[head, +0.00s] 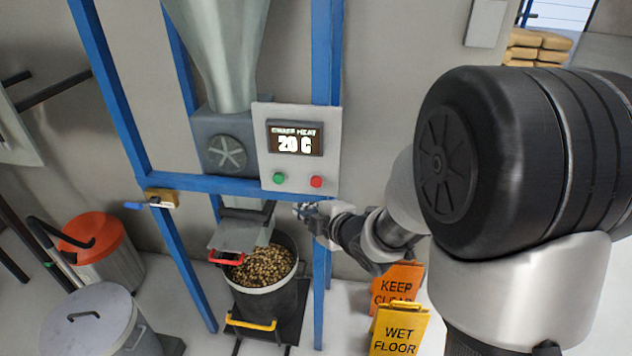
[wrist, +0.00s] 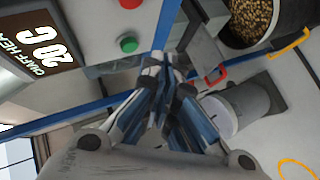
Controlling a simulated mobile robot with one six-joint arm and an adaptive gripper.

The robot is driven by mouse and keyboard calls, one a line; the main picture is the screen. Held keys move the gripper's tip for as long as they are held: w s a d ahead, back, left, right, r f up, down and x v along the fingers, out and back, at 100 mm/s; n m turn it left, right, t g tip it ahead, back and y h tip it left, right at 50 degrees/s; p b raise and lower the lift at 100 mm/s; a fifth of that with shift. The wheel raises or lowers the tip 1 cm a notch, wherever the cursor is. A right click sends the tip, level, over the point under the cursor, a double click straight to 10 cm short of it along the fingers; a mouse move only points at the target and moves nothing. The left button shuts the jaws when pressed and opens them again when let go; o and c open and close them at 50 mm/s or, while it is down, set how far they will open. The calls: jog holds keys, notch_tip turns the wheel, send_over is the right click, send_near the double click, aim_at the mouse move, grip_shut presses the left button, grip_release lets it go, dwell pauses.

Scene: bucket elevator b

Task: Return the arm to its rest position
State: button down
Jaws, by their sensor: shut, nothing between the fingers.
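My gripper (head: 303,211) is at the end of my outstretched arm, in front of the blue frame's right post, just below the control panel (head: 297,165). In the wrist view my gripper (wrist: 162,58) has its fingertips together with nothing between them. The panel display reads 20 C, with a green and a red button below it. A metal slide plate with a red handle (head: 225,257) sits at the rim of a bucket (head: 262,289) filled with brown pieces, to the left of and below my gripper. The bucket also shows in the wrist view (wrist: 285,40).
Blue frame posts (head: 321,60) stand close to my gripper. Orange (head: 395,282) and yellow (head: 398,331) floor signs stand below my arm. A bin with an orange lid (head: 92,231) and a grey lidded drum (head: 92,318) stand at left. Stacked sacks (head: 538,45) are at the back right.

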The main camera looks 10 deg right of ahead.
jog(key=shift+d, duration=0.1)
jog(key=s+d+r+m+g+h, duration=0.2)
jog(key=s+d+r+m+h, duration=0.35)
jog(key=s+m, duration=0.35)
jog(key=s+a+m+g, duration=0.1)
jog(key=s+m+g, duration=0.1)
jog(key=s, duration=0.5)
jog(key=s+a+r+m+g+y, duration=0.1)
jog(key=s+m, duration=0.3)
jog(key=s, duration=0.4)
jog(key=s+a+m+g, duration=0.2)
jog(key=s, duration=0.5)
jog(key=shift+s+r+m+g+y, duration=0.15)
jog(key=shift+r+m+g+y, duration=0.15)
jog(key=shift+m+g+y, duration=0.1)
